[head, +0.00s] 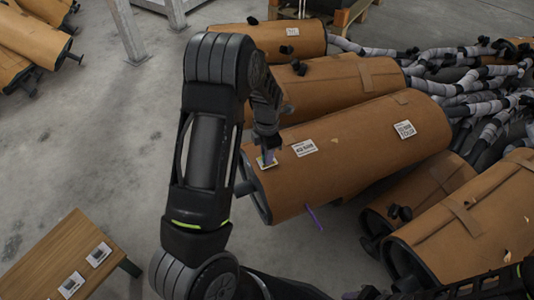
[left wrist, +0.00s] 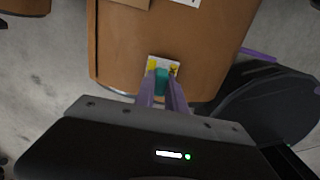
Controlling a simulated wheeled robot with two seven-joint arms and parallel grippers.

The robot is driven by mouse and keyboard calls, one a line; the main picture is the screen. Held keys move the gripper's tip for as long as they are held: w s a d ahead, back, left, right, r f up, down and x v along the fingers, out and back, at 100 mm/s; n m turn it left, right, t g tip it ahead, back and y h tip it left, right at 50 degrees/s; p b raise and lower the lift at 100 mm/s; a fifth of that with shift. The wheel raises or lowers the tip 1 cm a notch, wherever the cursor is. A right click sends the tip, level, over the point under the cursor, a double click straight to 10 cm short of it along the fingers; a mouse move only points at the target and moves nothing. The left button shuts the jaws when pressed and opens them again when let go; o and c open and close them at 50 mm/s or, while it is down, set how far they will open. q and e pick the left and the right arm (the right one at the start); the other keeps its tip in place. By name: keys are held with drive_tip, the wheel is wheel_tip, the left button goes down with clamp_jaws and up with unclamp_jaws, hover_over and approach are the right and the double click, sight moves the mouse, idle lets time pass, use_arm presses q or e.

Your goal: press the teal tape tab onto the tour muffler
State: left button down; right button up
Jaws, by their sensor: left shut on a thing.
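A brown-wrapped muffler (head: 350,150) lies under my left gripper (head: 267,158); its label text is too small to read, so I cannot tell if it is the tour one. The purple fingers of my left gripper (left wrist: 163,92) are shut on the small teal tape tab (left wrist: 162,80). The tab is over a small white card with yellow marks (left wrist: 152,64) near the muffler's end. I cannot tell whether the tab touches the surface. In the head view the fingers hide most of it.
White labels (head: 304,148) and (head: 404,129) are on the same muffler, and a thin purple strip (head: 315,218) sticks out below it. More wrapped mufflers (head: 330,82) and (head: 465,225) lie close on both sides. A wooden table (head: 50,255) with cards stands at lower left.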

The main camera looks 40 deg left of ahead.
use_arm(q)
drive_tip(key=shift+f, duration=0.35)
idle(0.4)
drive_tip(key=shift+r, duration=0.1)
idle(0.6)
drive_tip(key=shift+r+p, duration=0.4)
drive_tip(key=shift+r, duration=0.05)
drive_tip(key=shift+f+b, duration=0.35)
drive_tip(key=shift+f, duration=0.2)
idle(0.4)
idle(0.4)
drive_tip(key=shift+r+p, duration=3.25)
drive_tip(key=shift+r, duration=0.3)
